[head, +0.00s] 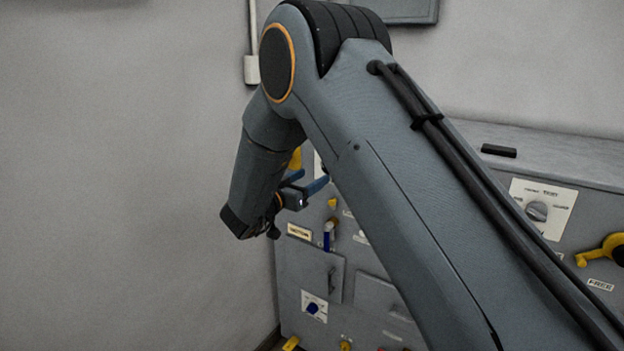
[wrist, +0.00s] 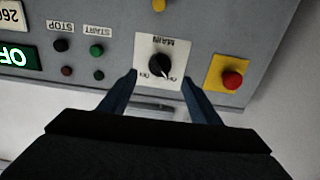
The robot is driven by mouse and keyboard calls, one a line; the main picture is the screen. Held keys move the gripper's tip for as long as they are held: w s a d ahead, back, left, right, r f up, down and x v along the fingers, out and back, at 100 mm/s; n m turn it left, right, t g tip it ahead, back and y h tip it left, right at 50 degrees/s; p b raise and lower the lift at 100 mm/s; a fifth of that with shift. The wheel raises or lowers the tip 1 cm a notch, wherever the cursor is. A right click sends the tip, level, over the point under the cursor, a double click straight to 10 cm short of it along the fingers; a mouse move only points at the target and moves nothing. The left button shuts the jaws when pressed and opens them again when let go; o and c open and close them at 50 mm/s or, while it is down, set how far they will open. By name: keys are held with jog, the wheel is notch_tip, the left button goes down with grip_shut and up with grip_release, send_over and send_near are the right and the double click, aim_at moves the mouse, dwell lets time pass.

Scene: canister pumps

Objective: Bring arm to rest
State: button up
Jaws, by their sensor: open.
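My arm reaches across the head view from the lower right, bends at the top, and hangs down toward the grey cabinet (head: 290,262). My gripper (head: 312,188) is small in the head view, partly hidden by my arm, in front of the cabinet's left part. In the wrist view my gripper (wrist: 157,80) has its two blue fingers spread apart with nothing between them. Beyond the fingertips is a black rotary knob on a white MAIN plate (wrist: 160,66). I cannot tell how far the fingertips are from the panel.
The wrist view shows a red button (wrist: 232,80) on a yellow plate, a green button (wrist: 97,50) and a lit green sign (wrist: 18,57). The head view shows a white dial plate (head: 541,207) and a yellow handle (head: 600,250). A bare wall (head: 120,170) stands left.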

jog(key=s+d+f+n+g+y, duration=0.4)
jog(key=s+d+f+n+y, duration=0.15)
jog(key=d+y, duration=0.35)
jog(key=s+d+f+g, duration=0.2)
jog(key=s+d+g, duration=0.1)
jog(key=s, duration=0.8)
jog(key=s+d+f+g, duration=0.2)
jog(key=s+d, duration=0.3)
jog(key=s, duration=0.6)
jog(key=s+d+f+n+g, duration=0.1)
jog(key=s+d+g, duration=0.3)
jog(key=s, duration=0.7)
jog(key=shift+f+g+y, duration=0.4)
jog(key=shift+f+g, duration=0.1)
jog(key=shift+f, duration=0.2)
jog(key=shift+a, duration=0.1)
